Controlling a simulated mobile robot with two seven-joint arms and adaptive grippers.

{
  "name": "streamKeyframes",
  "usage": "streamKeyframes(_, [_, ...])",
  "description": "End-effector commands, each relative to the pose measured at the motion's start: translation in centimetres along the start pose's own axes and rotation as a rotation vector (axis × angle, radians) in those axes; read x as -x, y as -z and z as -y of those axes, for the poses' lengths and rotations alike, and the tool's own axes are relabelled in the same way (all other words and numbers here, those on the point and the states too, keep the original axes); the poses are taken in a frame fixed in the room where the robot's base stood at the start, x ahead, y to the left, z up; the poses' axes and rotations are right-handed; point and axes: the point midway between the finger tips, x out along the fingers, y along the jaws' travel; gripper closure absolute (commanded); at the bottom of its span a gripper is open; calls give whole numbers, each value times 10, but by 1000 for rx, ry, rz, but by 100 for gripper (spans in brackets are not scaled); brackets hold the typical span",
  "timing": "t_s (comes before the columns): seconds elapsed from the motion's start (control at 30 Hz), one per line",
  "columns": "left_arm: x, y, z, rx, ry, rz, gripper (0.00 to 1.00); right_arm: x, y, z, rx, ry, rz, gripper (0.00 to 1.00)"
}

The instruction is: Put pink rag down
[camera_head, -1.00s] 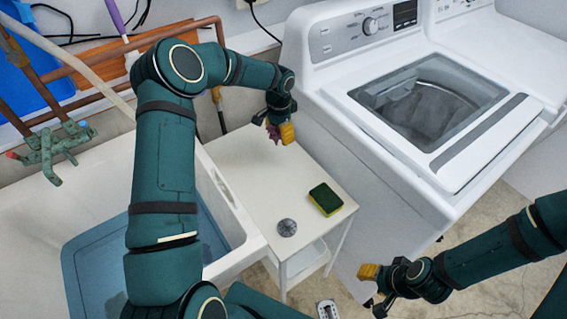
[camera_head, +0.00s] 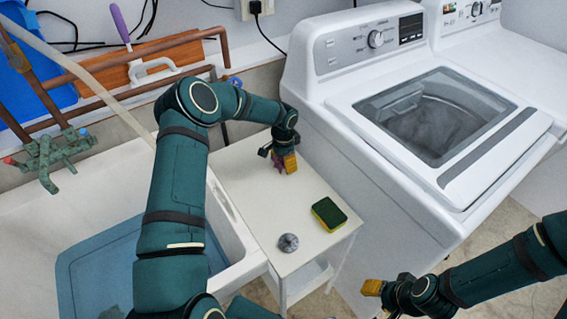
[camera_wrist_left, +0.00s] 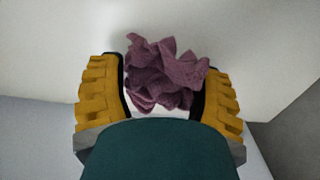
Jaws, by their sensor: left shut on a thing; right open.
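The pink rag (camera_wrist_left: 165,72), a crumpled dusky pink cloth, sits between the yellow fingers of my left gripper (camera_wrist_left: 160,98) in the left wrist view. The left gripper is shut on it. In the head view my left gripper (camera_head: 282,160) is over the back part of the small white table (camera_head: 240,170), and only a bit of the rag shows beside the fingers. I cannot tell whether the rag touches the tabletop. My right gripper (camera_head: 373,288) is open and empty at the lower right, in front of the washer.
A green and yellow sponge (camera_head: 329,213) and a grey round scrubber (camera_head: 288,243) lie on the table's front part. A white sink (camera_head: 238,238) adjoins on the left. The white washing machine (camera_head: 400,150) stands close on the right. The middle of the tabletop is clear.

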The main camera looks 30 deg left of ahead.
Motion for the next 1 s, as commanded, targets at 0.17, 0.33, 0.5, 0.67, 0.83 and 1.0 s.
streamKeyframes(0.17, [-4, 0, 0, 0, 1, -2, 43, -1, 0, 0, 0, 0, -1, 53])
streamKeyframes(0.33, [-5, 0, 0, 0, 1, -1, 43, -2, 0, -1, 0, 0, -1, 53])
streamKeyframes(0.5, [-7, 0, 0, 0, 1, -1, 2, -3, 1, -1, 0, 0, -2, 53])
streamKeyframes(0.67, [-6, 0, 0, 0, 1, -1, 2, -3, 1, -1, 0, 0, -2, 53])
streamKeyframes(0.83, [-5, 0, 0, 0, 1, -1, 2, -2, 1, -1, 0, 0, -2, 53])
streamKeyframes(1.0, [10, 1, 1, -1, 4, -3, 2, 2, 0, 1, 0, 0, 0, 53])
